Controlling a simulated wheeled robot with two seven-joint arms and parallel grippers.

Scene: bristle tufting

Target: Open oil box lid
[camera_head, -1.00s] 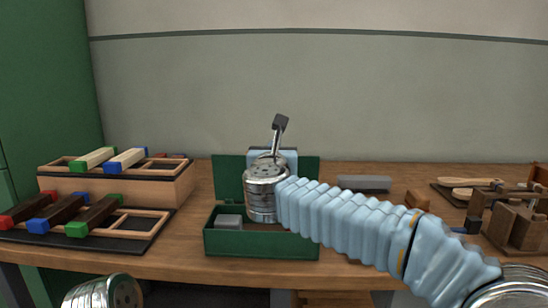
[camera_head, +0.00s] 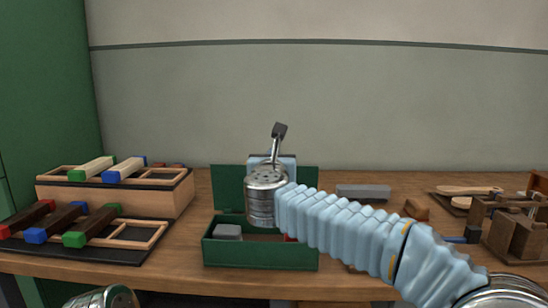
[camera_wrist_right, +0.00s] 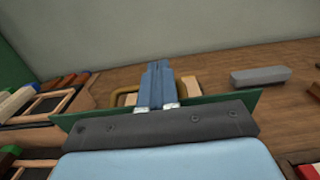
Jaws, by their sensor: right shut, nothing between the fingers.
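The green oil box (camera_head: 260,257) stands on the bench in the middle of the head view. A grey block (camera_head: 228,232) lies in the box's left part, and a bit of something red (camera_head: 290,238) shows at the right. My right gripper's fingers (camera_wrist_right: 157,70) are shut and empty, at the lid and reaching past its edge in the wrist view. Whether they touch it is unclear. My wrist hides the fingers in the head view. My left gripper is out of view.
Wooden racks (camera_head: 110,195) with coloured-end blocks stand at left. A grey bar (camera_head: 363,191) lies behind my right forearm. Wooden tools and a fixture (camera_head: 515,230) are at right. The wall closes off the back. My right arm crosses the bench's right front.

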